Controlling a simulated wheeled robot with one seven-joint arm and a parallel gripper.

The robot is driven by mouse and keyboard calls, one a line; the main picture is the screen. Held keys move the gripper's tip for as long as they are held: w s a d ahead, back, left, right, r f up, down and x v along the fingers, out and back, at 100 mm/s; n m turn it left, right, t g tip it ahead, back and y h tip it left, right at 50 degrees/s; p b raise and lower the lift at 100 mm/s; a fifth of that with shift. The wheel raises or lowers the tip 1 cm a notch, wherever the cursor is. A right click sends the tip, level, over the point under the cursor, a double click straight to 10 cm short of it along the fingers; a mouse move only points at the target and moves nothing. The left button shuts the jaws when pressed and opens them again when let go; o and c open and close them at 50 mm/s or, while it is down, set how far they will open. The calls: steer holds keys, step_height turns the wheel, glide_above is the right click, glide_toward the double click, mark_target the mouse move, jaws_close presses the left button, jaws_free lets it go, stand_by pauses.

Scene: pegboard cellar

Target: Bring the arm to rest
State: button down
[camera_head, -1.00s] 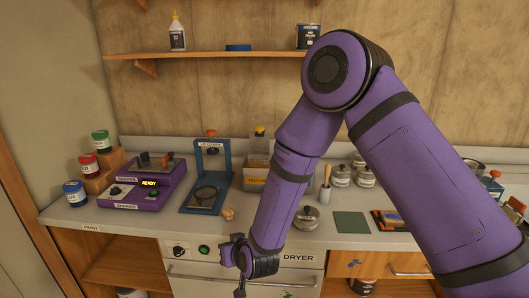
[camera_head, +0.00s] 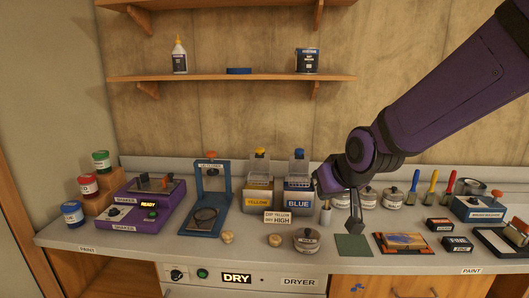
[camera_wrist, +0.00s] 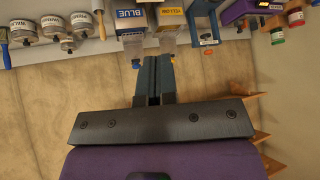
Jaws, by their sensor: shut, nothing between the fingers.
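My purple arm reaches in from the upper right in the head view. My gripper (camera_head: 355,228) hangs at its end, fingers pointing down, over the counter beside the dark green square (camera_head: 352,246). In the wrist view my gripper (camera_wrist: 154,62) shows its two dark fingers together with nothing between them. The picture there is upside down, with the blue box (camera_wrist: 130,22) and yellow box (camera_wrist: 172,20) beyond the fingertips. I cannot tell the exact height of the fingertips above the counter.
The counter (camera_head: 200,250) holds a purple shaker (camera_head: 140,205), a blue stand (camera_head: 212,195), yellow (camera_head: 258,190) and blue (camera_head: 299,195) boxes, a lidded pot (camera_head: 307,241) and several jars. A shelf (camera_head: 230,78) runs above. The dryer (camera_head: 245,280) is below the counter front.

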steer(key=s+d+r+m+g+h, duration=0.1)
steer(key=s+d+r, duration=0.3)
steer(key=s+d, duration=0.4)
steer(key=s+d+r+m+g+h, duration=0.1)
steer(key=s+d+r, duration=0.4)
steer(key=s, duration=1)
steer(key=d+m+h, duration=0.1)
steer(key=d, duration=0.2)
steer(key=shift+s+d, duration=0.15)
steer(key=shift+d, duration=0.25)
steer(key=shift+r, duration=0.1)
stand_by(0.9)
